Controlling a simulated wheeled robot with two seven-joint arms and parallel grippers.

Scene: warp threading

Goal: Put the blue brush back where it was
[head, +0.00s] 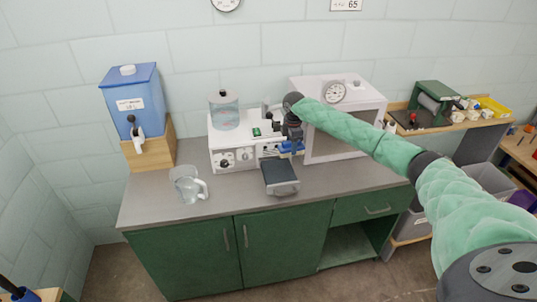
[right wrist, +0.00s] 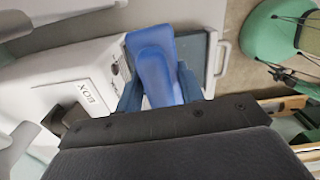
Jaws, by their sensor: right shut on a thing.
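My right gripper (head: 291,147) hangs over the front of the white coffee-machine-like unit, just above and behind the dark drawer or tray. It is shut on the blue brush (right wrist: 155,62), which shows between the fingers in the right wrist view. In the head view only a small blue patch shows at the gripper, so the brush's full shape and tilt are hidden. The brush appears above the dark tray in the right wrist view; I cannot tell whether it touches anything. My left gripper is not in view.
The white unit (head: 222,157) stands mid-counter, with the dark handled tray (head: 281,178) before it. A glass jug (head: 188,184) is left, and a blue water tank (head: 135,98) stands behind it. A white oven-like box (head: 362,121) is right. The counter front (head: 235,203) has free room.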

